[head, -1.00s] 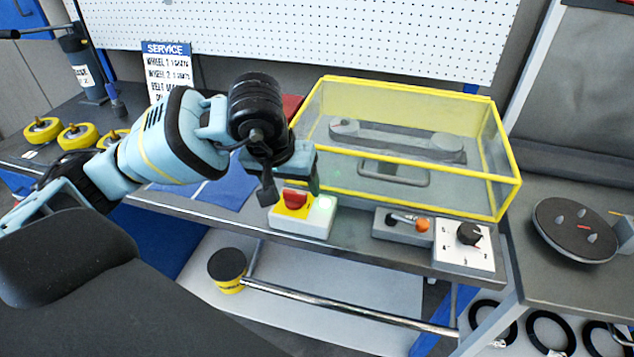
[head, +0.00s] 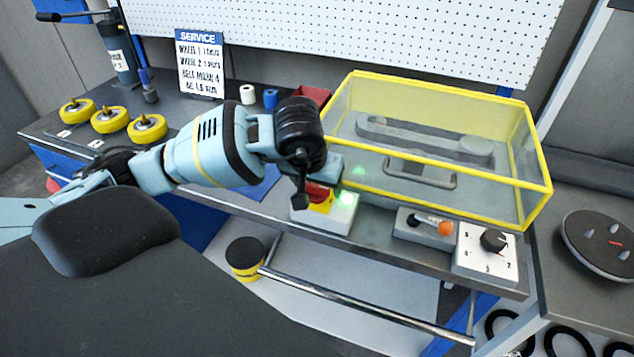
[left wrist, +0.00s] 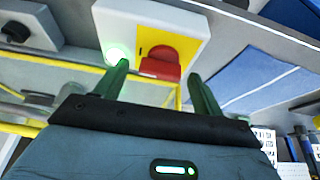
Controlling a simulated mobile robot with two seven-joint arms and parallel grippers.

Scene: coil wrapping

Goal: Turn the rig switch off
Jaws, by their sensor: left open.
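The rig switch (head: 320,197) is a red knob on a yellow plate, on a white box (head: 341,217) at the bench's front edge. A green lamp (head: 345,199) glows beside it. In the left wrist view the red knob (left wrist: 160,66) and the lit green lamp (left wrist: 117,54) show clearly. My left gripper (left wrist: 162,85) is open and empty, with one green finger on each side of the knob's position in that view. I cannot tell whether it touches. My right gripper is out of view.
A yellow-framed clear guard (head: 440,185) covers a grey belt unit behind the switch. Yellow wheels (head: 110,119) lie at left on the bench. A blue cloth (left wrist: 240,75) lies beside the switch.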

